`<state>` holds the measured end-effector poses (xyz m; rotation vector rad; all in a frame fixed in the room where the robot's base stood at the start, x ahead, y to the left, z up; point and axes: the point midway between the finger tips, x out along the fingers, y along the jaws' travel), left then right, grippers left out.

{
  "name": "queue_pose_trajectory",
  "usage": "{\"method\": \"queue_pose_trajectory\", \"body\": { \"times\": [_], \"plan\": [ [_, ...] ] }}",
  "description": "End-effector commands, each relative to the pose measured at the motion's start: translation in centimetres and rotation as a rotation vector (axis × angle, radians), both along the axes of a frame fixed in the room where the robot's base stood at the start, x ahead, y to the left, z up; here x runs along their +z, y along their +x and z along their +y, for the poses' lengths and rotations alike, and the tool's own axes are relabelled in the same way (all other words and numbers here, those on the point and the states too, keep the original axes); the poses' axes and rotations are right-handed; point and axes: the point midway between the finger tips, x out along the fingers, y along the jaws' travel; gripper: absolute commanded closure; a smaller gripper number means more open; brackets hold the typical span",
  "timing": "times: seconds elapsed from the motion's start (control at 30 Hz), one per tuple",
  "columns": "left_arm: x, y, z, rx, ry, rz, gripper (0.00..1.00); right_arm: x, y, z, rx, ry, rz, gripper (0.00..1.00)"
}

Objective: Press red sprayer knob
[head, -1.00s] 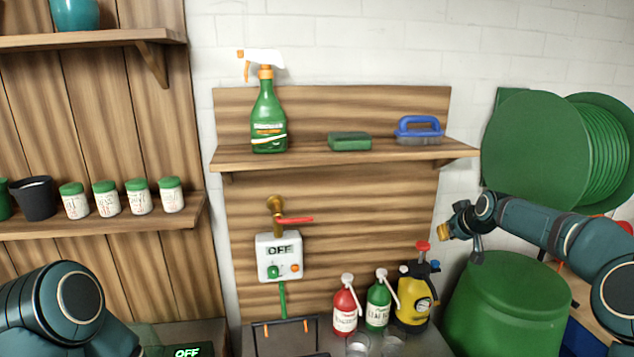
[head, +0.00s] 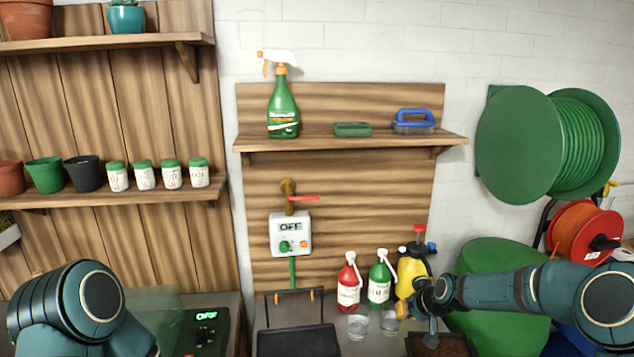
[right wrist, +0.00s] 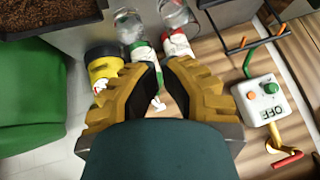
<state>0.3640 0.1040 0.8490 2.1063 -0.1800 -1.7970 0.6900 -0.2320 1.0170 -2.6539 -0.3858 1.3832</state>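A yellow pump sprayer (head: 413,272) with a black top and a red knob (head: 419,230) stands on the bench against the wood panel. My right gripper (head: 403,310) is in front of the sprayer's lower body, below the knob, and appears apart from it. In the right wrist view, its tan fingers (right wrist: 158,72) are close together with a narrow gap between the pads, and nothing is held. The sprayer (right wrist: 103,68) shows beyond the left finger there. I cannot make out its knob in that view. My left arm shows at lower left, but its gripper is outside the frame.
A red bottle (head: 349,283) and a green bottle (head: 381,282) stand left of the sprayer, with clear glasses (head: 358,325) in front. A control box (head: 291,234) reading OFF is on the panel. A soil tray (head: 450,344) and green barrel (head: 480,262) are at right.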

Motion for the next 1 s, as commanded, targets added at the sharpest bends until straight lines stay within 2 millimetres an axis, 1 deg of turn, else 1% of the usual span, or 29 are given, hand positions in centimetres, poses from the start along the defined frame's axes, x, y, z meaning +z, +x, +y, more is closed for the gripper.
{"method": "queue_pose_trajectory", "body": {
  "times": [0.03,0.07,0.1,0.17,0.2,0.27,0.3,0.37,0.4,0.43,0.5,0.6,0.7,0.77,0.83,1.0],
  "plan": [
    [-0.6,-0.1,0.0,-0.001,0.000,0.002,0.62,-2.9,-2.0,2.1,0.007,0.023,0.040,1.00],
    [-0.8,-0.1,0.0,-0.002,0.001,0.003,0.62,-4.3,-3.1,3.1,0.004,0.037,0.062,1.00],
    [-1.0,-0.1,-0.1,-0.002,0.001,0.004,0.62,-6.1,-4.7,4.4,0.000,0.054,0.088,1.00],
    [-1.4,-0.2,-0.1,-0.003,0.000,0.004,0.62,-8.8,-7.4,6.3,-0.007,0.076,0.134,1.00],
    [-1.7,-0.2,-0.1,-0.003,0.001,0.006,0.62,-10.4,-9.3,7.4,-0.015,0.090,0.163,1.00],
    [-2.1,-0.2,-0.1,-0.003,0.001,0.007,0.62,-12.7,-12.4,8.9,-0.029,0.107,0.211,1.00],
    [-2.3,-0.2,-0.1,-0.004,0.001,0.007,0.62,-14.2,-14.6,9.8,-0.040,0.117,0.244,1.00],
    [-2.7,-0.3,-0.1,-0.005,0.002,0.008,0.62,-16.1,-18.0,10.9,-0.058,0.127,0.293,1.00],
    [-3.0,-0.3,-0.2,-0.005,0.002,0.008,0.62,-17.2,-20.3,11.5,-0.071,0.131,0.324,1.00],
    [-3.2,-0.3,-0.2,-0.006,0.002,0.009,0.62,-17.9,-21.9,11.9,-0.081,0.133,0.346,1.00],
    [-3.5,-0.4,-0.2,-0.006,0.002,0.010,0.62,-19.2,-25.5,12.5,-0.104,0.133,0.395,1.00],
    [-3.9,-0.4,-0.2,-0.007,0.003,0.011,0.62,-20.3,-29.5,12.9,-0.134,0.128,0.447,1.00],
    [-4.1,-0.4,-0.2,-0.008,0.003,0.011,0.62,-20.8,-32.0,13.0,-0.152,0.123,0.477,1.00],
    [-4.1,-0.4,-0.2,-0.008,0.003,0.011,0.62,-20.9,-32.8,12.9,-0.160,0.121,0.487,1.00],
    [-4.1,-0.4,-0.2,-0.008,0.003,0.011,0.62,-20.9,-33.1,12.9,-0.165,0.119,0.492,1.00],
    [-4.1,-0.4,-0.2,-0.008,0.003,0.011,0.62,-20.8,-33.1,12.9,-0.164,0.120,0.491,1.00]
  ]
}}
